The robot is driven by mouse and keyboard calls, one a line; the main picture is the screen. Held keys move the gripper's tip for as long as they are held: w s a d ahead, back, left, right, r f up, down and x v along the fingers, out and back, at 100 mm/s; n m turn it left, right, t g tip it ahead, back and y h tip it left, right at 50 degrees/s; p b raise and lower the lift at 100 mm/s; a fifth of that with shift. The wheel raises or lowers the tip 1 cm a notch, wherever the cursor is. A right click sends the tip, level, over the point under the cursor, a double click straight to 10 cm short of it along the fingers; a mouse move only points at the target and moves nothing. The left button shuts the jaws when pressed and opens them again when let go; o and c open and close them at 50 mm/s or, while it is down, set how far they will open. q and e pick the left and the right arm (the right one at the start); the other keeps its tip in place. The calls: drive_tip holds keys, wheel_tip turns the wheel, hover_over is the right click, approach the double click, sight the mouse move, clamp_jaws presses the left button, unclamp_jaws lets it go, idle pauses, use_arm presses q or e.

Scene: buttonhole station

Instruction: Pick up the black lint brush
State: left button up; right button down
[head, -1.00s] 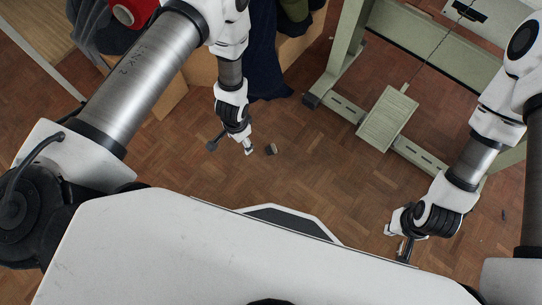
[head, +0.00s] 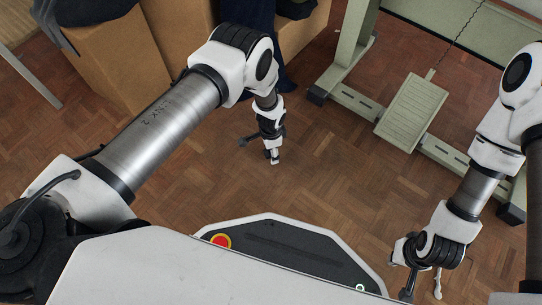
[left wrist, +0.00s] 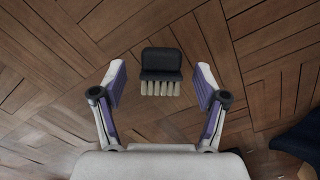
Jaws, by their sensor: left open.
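The black lint brush (left wrist: 161,65) lies on the wooden floor, its pale bristles pointing toward my gripper in the left wrist view. My left gripper (left wrist: 163,85) is open, with one finger on each side of the brush and gaps between. It holds nothing. In the head view my left gripper (head: 274,158) is low over the floor, and I cannot make out the brush there. My right gripper (head: 438,286) hangs at the lower right, away from the brush. Its fingers are too small and edge-on to tell if they are open.
A pale green metal stand with a foot pedal (head: 412,110) is at the upper right. Cardboard boxes (head: 115,60) with dark cloth stand at the upper left. Dark cloth (left wrist: 300,138) also shows at the right of the left wrist view. The parquet floor around the brush is clear.

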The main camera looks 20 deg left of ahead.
use_arm(q)
drive_tip(key=shift+w+f, duration=0.1)
drive_tip(key=shift+f, duration=0.05)
drive_tip(key=c, duration=1.2)
use_arm(e)
drive_tip(key=shift+f, duration=0.1)
use_arm(q)
drive_tip(key=shift+o, duration=0.2)
